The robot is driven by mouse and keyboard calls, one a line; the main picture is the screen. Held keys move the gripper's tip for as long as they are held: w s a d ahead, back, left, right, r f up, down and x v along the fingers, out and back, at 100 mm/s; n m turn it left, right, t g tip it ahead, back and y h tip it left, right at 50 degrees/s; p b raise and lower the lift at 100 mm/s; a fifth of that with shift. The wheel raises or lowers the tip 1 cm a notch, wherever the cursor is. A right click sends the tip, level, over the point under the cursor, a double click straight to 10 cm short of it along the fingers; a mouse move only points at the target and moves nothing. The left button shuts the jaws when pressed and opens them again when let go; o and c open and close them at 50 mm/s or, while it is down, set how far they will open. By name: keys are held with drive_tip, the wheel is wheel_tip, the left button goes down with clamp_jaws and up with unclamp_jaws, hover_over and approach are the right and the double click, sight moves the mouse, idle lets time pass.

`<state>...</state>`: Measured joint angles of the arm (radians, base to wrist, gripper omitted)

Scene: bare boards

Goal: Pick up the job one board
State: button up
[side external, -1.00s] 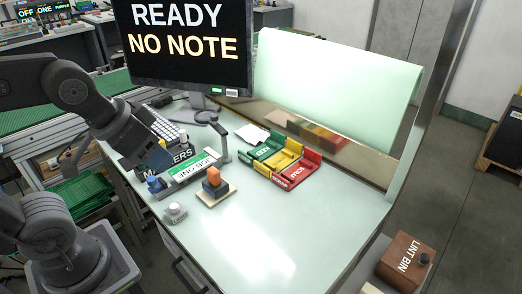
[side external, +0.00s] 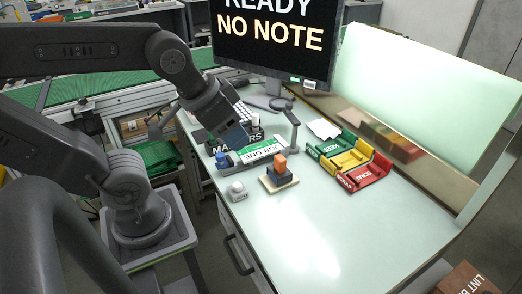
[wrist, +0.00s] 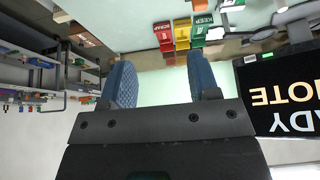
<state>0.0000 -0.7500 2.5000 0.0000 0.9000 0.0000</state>
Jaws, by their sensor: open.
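The gap between gripper and board is hard to judge. In the wrist view my gripper (wrist: 161,80) has two blue fingers well apart with nothing between them. I cannot make out the board in the wrist view.
A small plate (side external: 269,185) bears stacked orange and dark blocks. A grey button box (side external: 238,193) sits front left. Green, yellow and red trays (side external: 367,177) stand to the right. A monitor (side external: 275,40) rises behind. The bench's front middle is clear.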

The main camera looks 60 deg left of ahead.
drive_tip(key=shift+o, duration=0.3)
drive_tip(key=o, duration=0.7)
drive_tip(key=g, duration=0.6)
hover_over(265, 148)
wheel_tip(265, 148, down, 10)
drive_tip(key=f, duration=0.8)
drive_tip(key=shift+w+a+f, duration=0.15)
drive_tip(key=shift+a+f, duration=0.05)
drive_tip(key=shift+f, duration=2.85)
